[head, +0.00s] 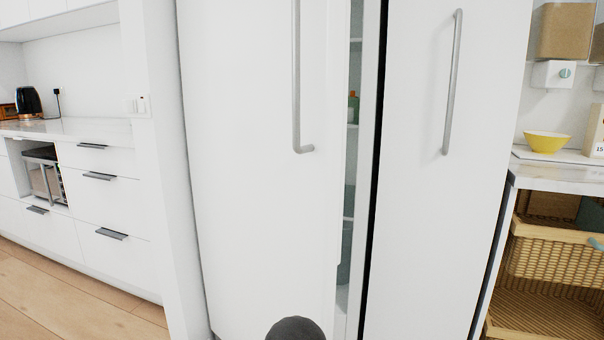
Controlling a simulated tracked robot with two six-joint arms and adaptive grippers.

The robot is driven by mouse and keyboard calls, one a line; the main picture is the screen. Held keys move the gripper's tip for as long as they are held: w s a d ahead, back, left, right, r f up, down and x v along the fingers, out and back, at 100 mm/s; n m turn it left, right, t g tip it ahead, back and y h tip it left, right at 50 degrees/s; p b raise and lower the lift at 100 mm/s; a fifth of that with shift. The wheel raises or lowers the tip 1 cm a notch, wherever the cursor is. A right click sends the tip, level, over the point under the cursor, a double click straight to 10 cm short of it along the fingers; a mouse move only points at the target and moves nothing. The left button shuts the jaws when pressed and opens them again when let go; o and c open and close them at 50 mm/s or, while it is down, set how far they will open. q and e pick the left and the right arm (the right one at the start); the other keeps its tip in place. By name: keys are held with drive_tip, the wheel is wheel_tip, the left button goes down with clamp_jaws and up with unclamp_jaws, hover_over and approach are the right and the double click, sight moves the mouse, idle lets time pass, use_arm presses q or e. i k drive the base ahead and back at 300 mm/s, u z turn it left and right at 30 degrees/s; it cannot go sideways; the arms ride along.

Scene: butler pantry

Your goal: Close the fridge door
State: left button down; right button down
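The fridge is a tall white unit with two doors. The left door (250,180) stands slightly ajar, with a narrow gap along its right edge. Through the gap the fridge interior (352,150) shows shelves and a green and orange item. A long vertical metal handle (297,80) is on the left door. The right door (430,200) looks shut and has its own metal handle (452,85). A dark rounded shape at the bottom centre, in front of the left door, may be part of me. Neither gripper can be made out in the head view.
White drawers and a counter (95,128) with a dark kettle (28,102) stand at the left. At the right, a shelf holds a yellow bowl (546,142) above wicker baskets (555,255). Wooden floor (70,305) is clear at the lower left.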

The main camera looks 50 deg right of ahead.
sight(266, 83)
drive_tip(key=z, duration=0.15)
drive_tip(key=k, duration=0.55)
drive_tip(key=z, duration=0.55)
drive_tip(key=i, duration=0.75)
